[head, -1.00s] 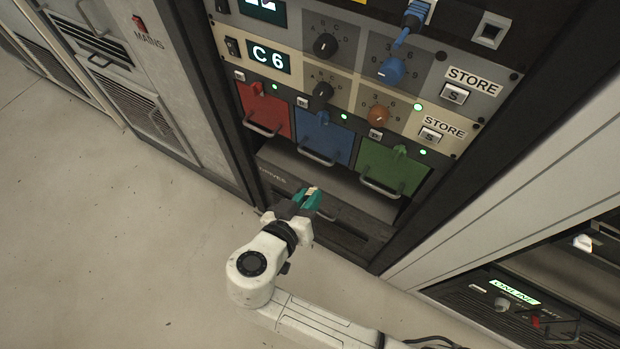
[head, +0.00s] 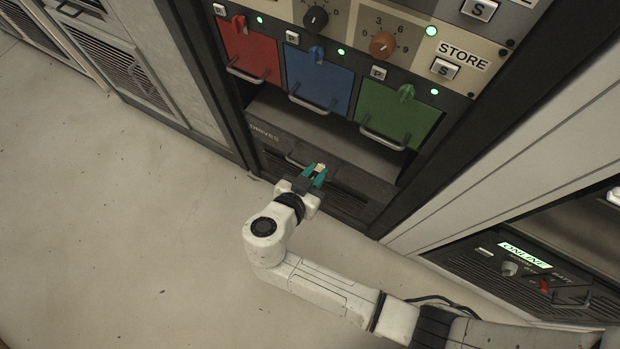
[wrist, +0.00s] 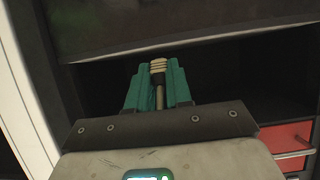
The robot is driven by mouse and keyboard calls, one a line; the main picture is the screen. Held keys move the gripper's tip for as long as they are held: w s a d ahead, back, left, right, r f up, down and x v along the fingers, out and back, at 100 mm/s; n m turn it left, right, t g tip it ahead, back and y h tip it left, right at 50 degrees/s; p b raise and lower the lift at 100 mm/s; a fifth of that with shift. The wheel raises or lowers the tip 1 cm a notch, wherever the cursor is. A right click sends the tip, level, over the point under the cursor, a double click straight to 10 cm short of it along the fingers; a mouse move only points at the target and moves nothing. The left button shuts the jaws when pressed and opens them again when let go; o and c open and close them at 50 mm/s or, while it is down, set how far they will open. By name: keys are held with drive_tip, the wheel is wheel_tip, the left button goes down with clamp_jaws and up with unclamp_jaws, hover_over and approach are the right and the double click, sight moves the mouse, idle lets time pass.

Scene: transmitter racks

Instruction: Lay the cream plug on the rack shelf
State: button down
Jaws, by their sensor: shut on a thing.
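The cream plug (head: 320,168) is between the teal fingertips of my gripper (head: 314,176) in the head view. In the wrist view my gripper (wrist: 158,66) is shut on the plug (wrist: 158,67), whose ribbed cream end sticks up between the fingers, with a thin metal shaft toward the palm. The rack shelf (head: 305,122) is the grey surface in the recess below the coloured modules. My gripper is in front of the drawer marked DRIVES, below the shelf's front edge in the picture. The plug appears clear of the shelf.
Red (head: 250,50), blue (head: 320,80) and green (head: 397,113) modules with protruding handles hang over the recess. The red one also shows in the wrist view (wrist: 290,138). The DRIVES drawer (head: 345,182) has a handle near my gripper. Open floor lies left.

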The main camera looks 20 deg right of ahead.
approach(337, 146)
drive_tip(key=shift+w+d, duration=1.05)
drive_tip(key=shift+d, duration=0.35)
drive_tip(key=shift+r+b+x, duration=0.1)
drive_tip(key=shift+b+x, duration=0.15)
drive_tip(key=shift+x, duration=0.55)
drive_tip(key=shift+r+b+x, duration=0.15)
drive_tip(key=shift+b+x, duration=0.05)
drive_tip(key=shift+x, duration=0.6)
drive_tip(key=shift+w+d+f+b, duration=0.1)
drive_tip(key=shift+w+d+b, duration=0.45)
drive_tip(key=shift+w+d, duration=0.4)
drive_tip(key=shift+s+d, duration=0.1)
drive_tip(key=shift+d, duration=0.1)
drive_tip(key=c, duration=1)
unclamp_jaws()
drive_tip(key=shift+o, duration=0.2)
